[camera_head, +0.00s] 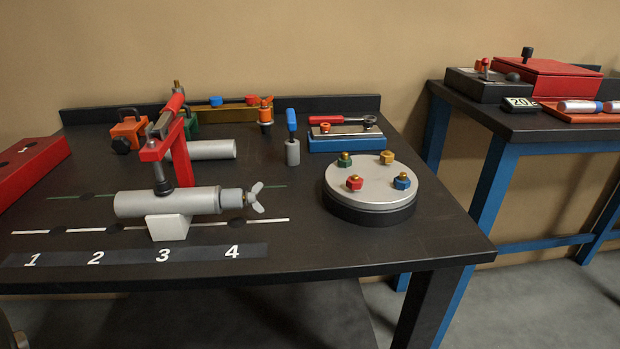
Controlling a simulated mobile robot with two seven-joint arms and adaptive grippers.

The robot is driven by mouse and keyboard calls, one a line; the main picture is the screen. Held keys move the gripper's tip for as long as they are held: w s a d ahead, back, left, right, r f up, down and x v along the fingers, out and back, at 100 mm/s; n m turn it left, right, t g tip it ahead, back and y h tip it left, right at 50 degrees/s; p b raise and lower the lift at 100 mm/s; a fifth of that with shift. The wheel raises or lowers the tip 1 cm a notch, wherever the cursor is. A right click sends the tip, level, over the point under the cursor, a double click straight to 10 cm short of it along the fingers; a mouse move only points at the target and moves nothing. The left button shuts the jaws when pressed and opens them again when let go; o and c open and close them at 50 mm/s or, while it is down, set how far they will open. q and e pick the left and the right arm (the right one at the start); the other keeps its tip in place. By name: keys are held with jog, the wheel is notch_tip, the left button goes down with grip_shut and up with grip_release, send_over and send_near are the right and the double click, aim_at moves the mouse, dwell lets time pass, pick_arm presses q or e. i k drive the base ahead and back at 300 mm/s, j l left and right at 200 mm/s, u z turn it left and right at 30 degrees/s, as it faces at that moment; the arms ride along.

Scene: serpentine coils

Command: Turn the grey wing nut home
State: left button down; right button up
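The grey wing nut (257,198) sits at the right end of a light grey horizontal cylinder (150,203), on a narrower end piece (231,198). Its two wings stand out, one up and one down to the right. The cylinder rests on a pale wedge-shaped block (168,226) above the number 3. A red clamp arm (157,150) with a dark spindle presses on the cylinder from above. Neither of my grippers shows. I cannot tell how much thread is left behind the nut.
A round grey disc (350,187) with coloured knobs stands right of the nut, with bare tabletop between. A second cylinder (210,150), a blue-handled upright tool (292,137) and a blue tray (325,144) lie behind. The dark table's (400,247) front edge is clear.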

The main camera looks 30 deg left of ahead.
aim_at(251, 196)
jog(key=i+l+u, duration=0.15)
jog(key=u, duration=0.2)
jog(key=i+l+u, duration=0.1)
jog(key=u, duration=0.3)
jog(key=l+u, duration=0.35)
jog(key=u, duration=0.6)
jog(key=i, duration=0.05)
